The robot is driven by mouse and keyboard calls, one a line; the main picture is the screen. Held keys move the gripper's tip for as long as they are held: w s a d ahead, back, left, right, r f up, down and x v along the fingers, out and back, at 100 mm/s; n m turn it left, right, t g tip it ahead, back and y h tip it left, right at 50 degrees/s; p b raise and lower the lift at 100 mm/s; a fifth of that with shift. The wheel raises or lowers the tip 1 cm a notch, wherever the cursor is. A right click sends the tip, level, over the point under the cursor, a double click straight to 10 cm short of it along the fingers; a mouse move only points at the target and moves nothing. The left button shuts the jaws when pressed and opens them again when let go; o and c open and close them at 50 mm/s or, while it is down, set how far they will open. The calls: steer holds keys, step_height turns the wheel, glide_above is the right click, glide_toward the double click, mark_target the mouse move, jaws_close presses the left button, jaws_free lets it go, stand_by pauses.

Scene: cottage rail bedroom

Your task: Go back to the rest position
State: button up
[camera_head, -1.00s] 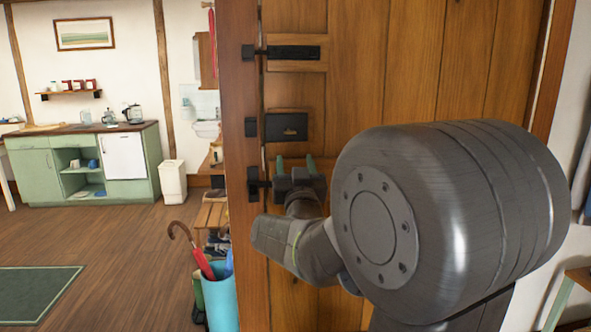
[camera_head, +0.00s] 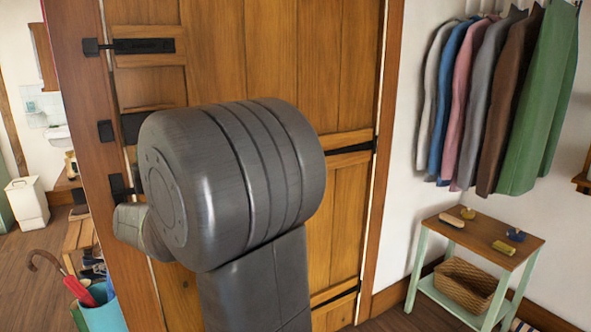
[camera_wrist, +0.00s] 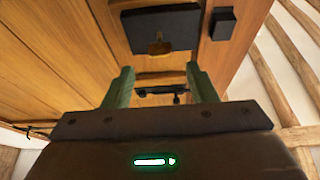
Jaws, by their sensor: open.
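My gripper (camera_wrist: 160,82) is open in the wrist view, with its two green fingers apart and nothing held between them. The wooden door (camera_wrist: 55,65) is beyond the fingers. A black lock box (camera_wrist: 152,29) with a brass part is on the door, past the fingertips. A dark metal bolt (camera_wrist: 163,90) shows between the fingers, apparently farther away. In the head view my large grey arm link covers the middle of the door (camera_head: 345,80), and my gripper is hidden behind it.
An umbrella stand (camera_head: 103,316) is at lower left, beside the door frame. Coats (camera_head: 535,100) hang on the right wall above a small side table (camera_head: 485,232) with a basket (camera_head: 465,284). A black upper bolt (camera_head: 143,46) is on the door. A white bin (camera_head: 27,204) stands far left.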

steer(key=p+x, duration=0.1)
steer(key=x, duration=0.7)
steer(key=shift+w+a+r, duration=0.2)
steer(key=shift+w, duration=0.1)
steer(key=shift+p, duration=0.4)
steer(key=shift+n, duration=0.3)
steer(key=shift+f, duration=0.1)
steer(key=shift+s+f, duration=0.1)
steer(key=shift+s, duration=0.05)
